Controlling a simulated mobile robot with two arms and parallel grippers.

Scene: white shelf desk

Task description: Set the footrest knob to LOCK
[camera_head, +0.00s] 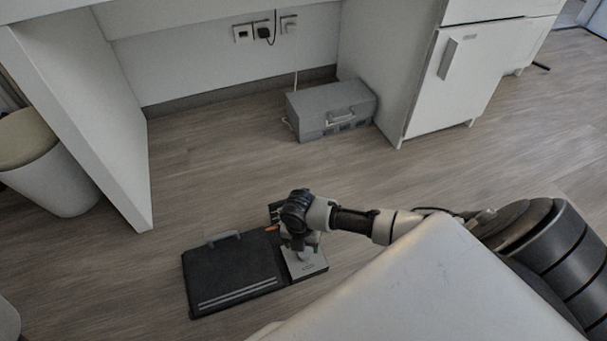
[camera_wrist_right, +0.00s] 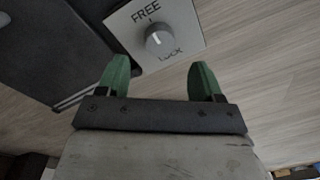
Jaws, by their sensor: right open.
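The footrest (camera_head: 230,270) is a black flat panel on the floor. A light grey plate with the knob sits at its right side. In the right wrist view the round grey knob (camera_wrist_right: 160,40) stands on the plate (camera_wrist_right: 190,18), with FREE above it and LOCK below it. The knob's white mark points up toward FREE. My right gripper (camera_wrist_right: 157,72) has its two green fingers apart, below the knob in that view, with nothing between them. In the head view my right arm hides the knob and the gripper's fingertips. My left gripper is not in view.
A grey box (camera_head: 330,108) with a handle stands under the desk, below wall sockets (camera_head: 265,30). A white bin (camera_head: 45,165) stands at the left beside the desk's side panel (camera_head: 100,120). A white cabinet (camera_head: 470,75) is at the right. Wooden floor is clear around the footrest.

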